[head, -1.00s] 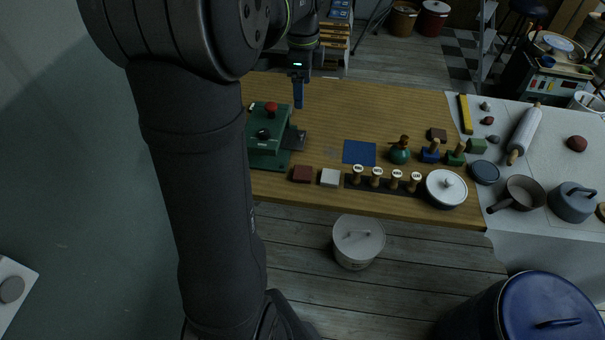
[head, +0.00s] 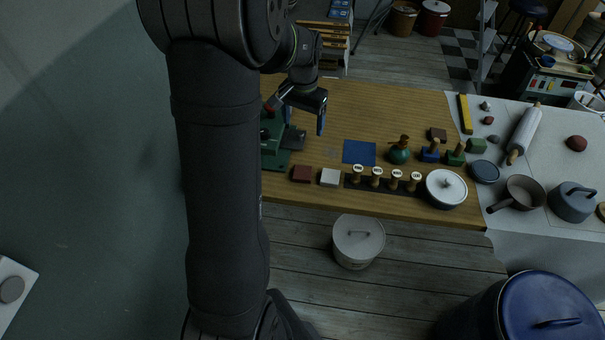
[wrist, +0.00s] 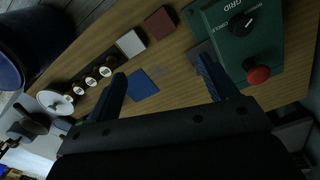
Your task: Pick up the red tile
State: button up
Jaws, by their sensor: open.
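The red tile (head: 301,174) is a dark red square lying flat near the front edge of the wooden table, left of the white tile (head: 330,177). In the wrist view the red tile (wrist: 159,23) shows at the top, beside the white tile (wrist: 130,43) and beyond my fingertips. My gripper (head: 305,121) is open and empty above the table, behind the red tile and well apart from it. Its two blue fingers also show in the wrist view (wrist: 162,72), spread wide with nothing between them.
A green machine (head: 274,140) with a red knob stands just left of the tile. A blue square (head: 359,152) lies to the right. Several stamps stand on a dark strip (head: 350,184), with a lidded white pot (head: 446,186) beyond. The middle back of the table (head: 380,105) is clear.

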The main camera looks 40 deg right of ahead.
notch_tip(320, 180, down, 3)
jog(key=n, duration=0.4)
send_over(303, 172)
jog(key=f, duration=1.1)
jog(key=shift+s+a+f, duration=0.2)
jog(key=shift+f, duration=0.15)
jog(key=shift+w+d+f, duration=0.1)
jog(key=shift+f, duration=1.35)
jog(key=shift+w+f, duration=0.1)
jog(key=shift+f, duration=1.35)
jog(key=c, duration=1.1)
jog(key=shift+r, duration=0.1)
